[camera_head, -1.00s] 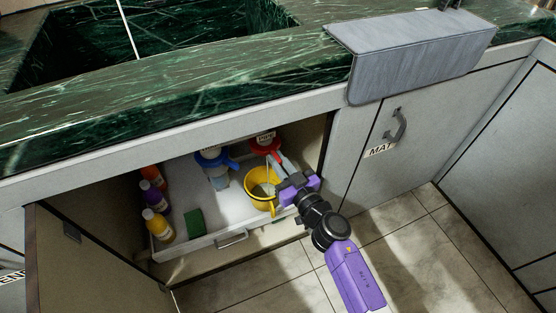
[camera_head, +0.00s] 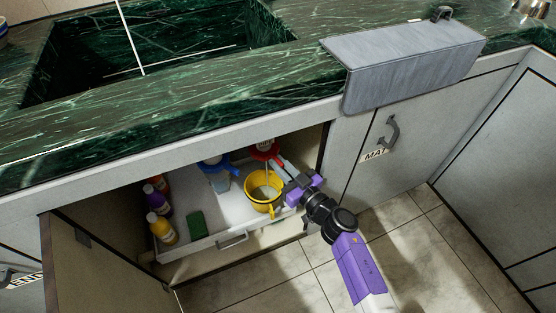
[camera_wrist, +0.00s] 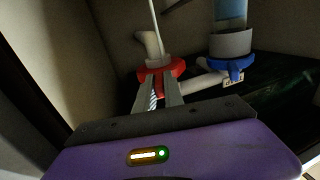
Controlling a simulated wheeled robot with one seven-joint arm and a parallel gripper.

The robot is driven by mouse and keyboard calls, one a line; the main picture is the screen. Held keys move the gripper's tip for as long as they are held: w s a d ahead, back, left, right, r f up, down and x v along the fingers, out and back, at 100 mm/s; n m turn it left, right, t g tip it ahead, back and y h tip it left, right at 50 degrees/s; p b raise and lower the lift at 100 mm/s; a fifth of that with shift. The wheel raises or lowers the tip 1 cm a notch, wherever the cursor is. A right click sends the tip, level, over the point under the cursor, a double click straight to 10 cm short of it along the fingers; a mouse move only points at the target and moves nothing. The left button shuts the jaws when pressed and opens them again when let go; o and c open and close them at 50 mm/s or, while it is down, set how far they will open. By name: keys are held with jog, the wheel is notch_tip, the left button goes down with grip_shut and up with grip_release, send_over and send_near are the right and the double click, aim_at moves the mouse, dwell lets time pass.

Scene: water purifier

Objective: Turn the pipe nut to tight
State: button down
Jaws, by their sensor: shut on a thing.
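The red pipe nut (camera_head: 266,151) sits on a pipe under the counter at the right of the open cabinet. It also shows in the wrist view (camera_wrist: 177,66), around a white pipe. My gripper (camera_head: 285,166) reaches into the cabinet from the front right. Its two fingers (camera_wrist: 161,86) are close together on the red nut's near side, shut on it; the gripped part is mostly hidden between them. A thin pale streak, like water, runs between the nut and the yellow bucket (camera_head: 250,187) below.
A blue nut (camera_head: 217,163) on another pipe is to the left; it also shows in the wrist view (camera_wrist: 228,66). Several bottles (camera_head: 161,228) and a green sponge (camera_head: 196,224) stand in the drawer (camera_head: 205,243). The open door (camera_head: 105,255) is at left, the counter edge (camera_head: 170,145) above.

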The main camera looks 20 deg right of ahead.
jog(key=c, duration=1.4)
grip_release()
jog(key=shift+c, duration=0.2)
jog(key=shift+s, duration=0.1)
jog(key=p+v, duration=0.2)
jog(key=v, duration=0.4)
jog(key=shift+s+d+r+p, duration=0.1)
jog(key=shift+s+p, duration=0.2)
jog(key=shift+p, duration=0.05)
jog(key=shift+s+d, duration=0.2)
jog(key=shift+s, duration=0.35)
